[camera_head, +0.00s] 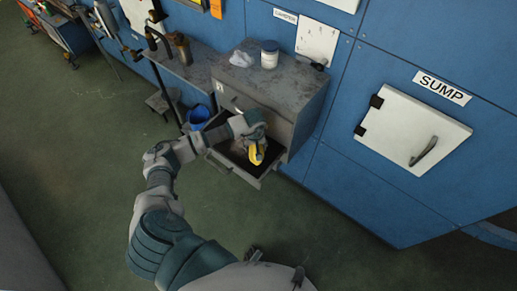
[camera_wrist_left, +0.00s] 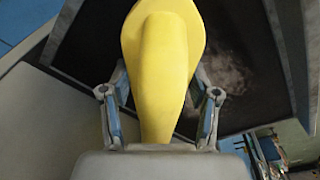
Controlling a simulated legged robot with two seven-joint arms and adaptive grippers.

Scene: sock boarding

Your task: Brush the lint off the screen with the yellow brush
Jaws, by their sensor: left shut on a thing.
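The yellow brush (camera_head: 257,153) is in my left gripper (camera_head: 254,140), over the open drawer of the grey cabinet. In the left wrist view the brush (camera_wrist_left: 165,60) fills the middle, its narrow end between the two fingers of my left gripper (camera_wrist_left: 160,110). The dark screen (camera_wrist_left: 240,50) lies in the drawer below the brush, and a patch of pale grey lint (camera_wrist_left: 229,72) shows on it to the right of the brush. The brush hides part of the screen, and I cannot tell whether it touches it. My right gripper is not in view.
The grey cabinet (camera_head: 300,85) carries a white-lidded jar (camera_head: 269,55) and a crumpled white item (camera_head: 241,59). A blue bucket (camera_head: 199,115) stands left of the drawer. A white SUMP hatch (camera_head: 405,125) is on the blue wall at right. The green floor (camera_head: 330,225) in front is clear.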

